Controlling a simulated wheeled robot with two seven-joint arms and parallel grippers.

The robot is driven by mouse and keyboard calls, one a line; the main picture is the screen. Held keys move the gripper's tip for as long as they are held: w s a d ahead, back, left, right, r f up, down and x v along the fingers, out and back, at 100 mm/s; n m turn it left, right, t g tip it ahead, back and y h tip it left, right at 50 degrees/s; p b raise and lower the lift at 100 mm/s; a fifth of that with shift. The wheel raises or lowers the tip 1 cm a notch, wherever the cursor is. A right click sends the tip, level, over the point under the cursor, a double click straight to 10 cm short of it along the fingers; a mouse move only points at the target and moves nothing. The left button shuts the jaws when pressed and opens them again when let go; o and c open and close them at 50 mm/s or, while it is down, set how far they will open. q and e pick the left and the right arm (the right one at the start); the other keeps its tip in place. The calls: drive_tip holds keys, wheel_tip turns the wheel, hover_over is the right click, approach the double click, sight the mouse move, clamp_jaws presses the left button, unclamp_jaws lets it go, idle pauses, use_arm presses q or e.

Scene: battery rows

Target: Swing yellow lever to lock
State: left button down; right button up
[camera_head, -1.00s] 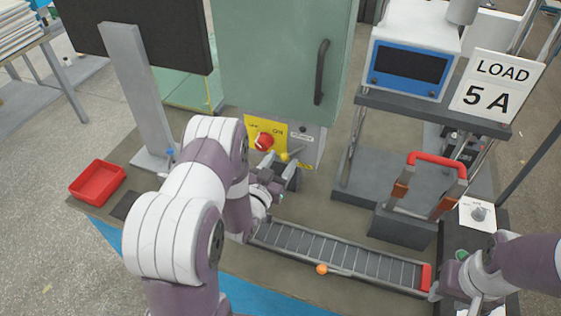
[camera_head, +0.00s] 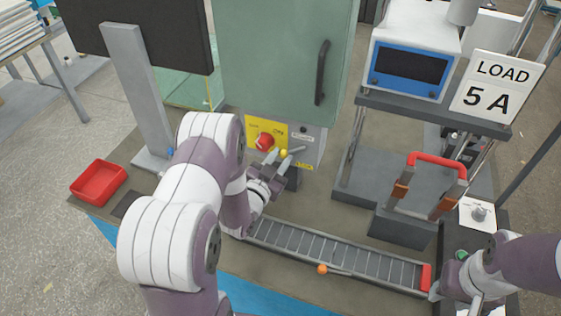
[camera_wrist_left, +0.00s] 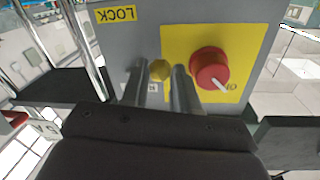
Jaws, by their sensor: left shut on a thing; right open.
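The yellow lever's round knob (camera_head: 284,153) is at the lower front of the green cabinet, beside a red rotary knob (camera_head: 265,141) on a yellow plate. My left gripper (camera_head: 282,158) is at the lever and shut on its knob. In the left wrist view the yellow knob (camera_wrist_left: 160,70) sits between the two fingers (camera_wrist_left: 160,85); the lever's shaft is mostly hidden. A yellow LOCK label (camera_wrist_left: 116,15) appears upside down on the grey panel, apart from the knob. My right gripper (camera_head: 462,282) is open at the lower right, partly cut off by the arm.
A slotted grey rail (camera_head: 335,254) with an orange ball knob (camera_head: 322,269) runs across the front of the bench. A red tray (camera_head: 98,183) is at the left. A red-handled switch (camera_head: 436,160) and a LOAD 5 A sign (camera_head: 497,86) stand at the right.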

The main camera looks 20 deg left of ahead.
use_arm(q)
drive_tip(key=shift+r, duration=0.1)
drive_tip(key=c, duration=0.8)
unclamp_jaws()
drive_tip(key=shift+c, duration=0.2)
drive_tip(key=s+b, duration=0.1)
drive_tip(key=s, duration=1.1)
drive_tip(key=shift+s+a, duration=0.3)
drive_tip(key=shift+r, duration=0.1)
